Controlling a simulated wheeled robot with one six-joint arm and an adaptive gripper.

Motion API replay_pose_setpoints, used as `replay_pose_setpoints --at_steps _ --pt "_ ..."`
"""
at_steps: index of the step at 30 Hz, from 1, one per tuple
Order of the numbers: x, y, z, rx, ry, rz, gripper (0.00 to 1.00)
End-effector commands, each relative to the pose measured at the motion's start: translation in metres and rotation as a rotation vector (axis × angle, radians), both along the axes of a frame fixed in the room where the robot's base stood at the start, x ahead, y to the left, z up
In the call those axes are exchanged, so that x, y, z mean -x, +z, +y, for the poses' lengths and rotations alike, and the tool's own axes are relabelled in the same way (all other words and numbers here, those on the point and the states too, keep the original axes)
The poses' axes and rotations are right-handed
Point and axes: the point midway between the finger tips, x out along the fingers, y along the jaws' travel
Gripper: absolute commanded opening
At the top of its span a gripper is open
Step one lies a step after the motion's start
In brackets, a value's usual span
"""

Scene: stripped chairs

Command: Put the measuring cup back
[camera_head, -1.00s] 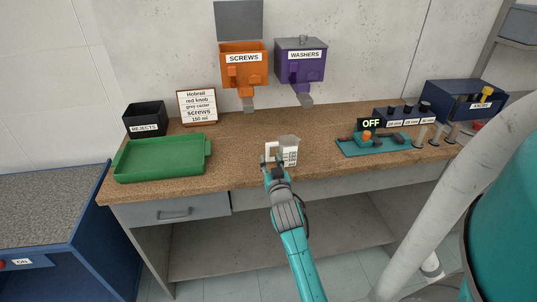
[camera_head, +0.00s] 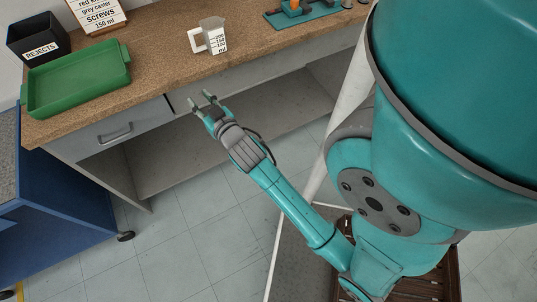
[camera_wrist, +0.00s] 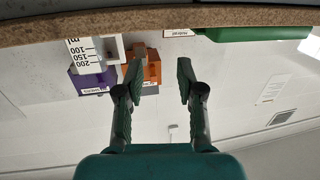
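The measuring cup (camera_head: 214,36) is a clear, upright cup with a white scale panel and a white handle on its left. It stands on the brown workbench (camera_head: 165,50) near the front edge. In the wrist view the cup (camera_wrist: 84,58) shows upside down at the upper left. My gripper (camera_head: 205,99) is below and in front of the bench edge, apart from the cup. In the wrist view my gripper (camera_wrist: 184,68) has its two fingers spread with nothing between them.
A green tray (camera_head: 76,87) lies on the bench at the left, beside a black rejects bin (camera_head: 41,46) and a sign (camera_head: 97,14). A teal fixture (camera_head: 292,14) stands to the right. A drawer (camera_head: 113,131) is under the bench. Bench around the cup is clear.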

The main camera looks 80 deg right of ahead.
Motion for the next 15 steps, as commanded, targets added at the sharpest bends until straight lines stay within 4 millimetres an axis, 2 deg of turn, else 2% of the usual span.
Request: replay_pose_setpoints --at_steps 1,6,11,15 --pt "0.007 -0.013 0.025 -0.011 0.045 0.016 0.38" --pt "0.036 -0.038 0.095 -0.029 0.178 0.053 0.38" --pt "0.073 -0.052 0.153 -0.045 0.296 0.083 0.38" --pt "0.110 -0.057 0.194 -0.060 0.391 0.111 0.38"
